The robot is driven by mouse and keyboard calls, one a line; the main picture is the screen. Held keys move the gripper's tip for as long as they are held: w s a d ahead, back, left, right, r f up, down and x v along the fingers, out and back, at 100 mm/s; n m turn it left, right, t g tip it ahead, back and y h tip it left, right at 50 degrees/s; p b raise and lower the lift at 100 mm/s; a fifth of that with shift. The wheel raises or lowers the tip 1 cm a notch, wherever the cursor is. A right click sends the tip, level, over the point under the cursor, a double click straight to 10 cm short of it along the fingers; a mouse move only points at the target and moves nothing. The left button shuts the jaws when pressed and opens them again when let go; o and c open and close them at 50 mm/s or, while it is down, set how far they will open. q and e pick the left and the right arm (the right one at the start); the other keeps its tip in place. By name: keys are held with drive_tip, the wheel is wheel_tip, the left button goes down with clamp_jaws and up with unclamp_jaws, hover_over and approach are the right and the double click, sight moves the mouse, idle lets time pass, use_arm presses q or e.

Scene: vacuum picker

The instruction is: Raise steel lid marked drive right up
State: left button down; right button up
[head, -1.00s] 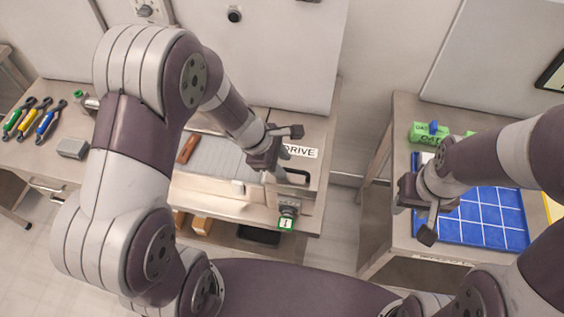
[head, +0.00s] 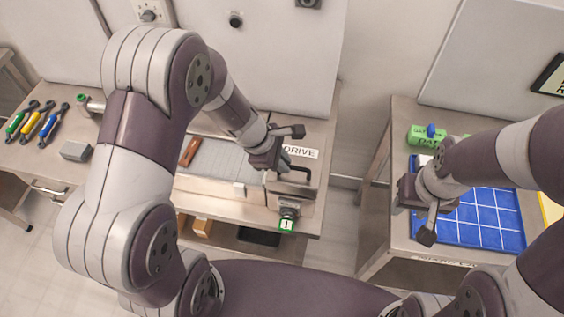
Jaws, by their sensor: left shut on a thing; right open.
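The steel lid marked DRIVE has its white label (head: 299,152) on the middle bench, at the bench's right end. A grey steel plate (head: 293,190), which looks like the lid's front part, sits tilted just in front of the label. My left gripper (head: 280,148) is at the lid, beside the label, and is shut on what looks like the lid's dark handle (head: 303,173). The fingers partly hide the grip. My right gripper (head: 427,215) is open and empty above the blue gridded mat on the right bench.
A green-framed tag (head: 286,226) hangs at the bench front below the lid. A grey block (head: 75,151) and several coloured-handled tools (head: 39,121) lie at left. Green cylinders (head: 428,136) stand behind the blue mat (head: 485,222). A floor gap separates the benches.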

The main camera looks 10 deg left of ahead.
use_arm(q)
drive_tip(key=w+r+p, duration=0.6)
drive_tip(key=r, duration=0.1)
drive_tip(key=shift+r+p, duration=0.3)
drive_tip(key=shift+p, duration=0.1)
drive_tip(key=c, duration=1.3)
unclamp_jaws()
drive_tip(key=shift+o, duration=0.7)
drive_tip(key=shift+w+f, duration=0.25)
drive_tip(key=shift+w, duration=0.2)
drive_tip(key=shift+s+r, duration=0.1)
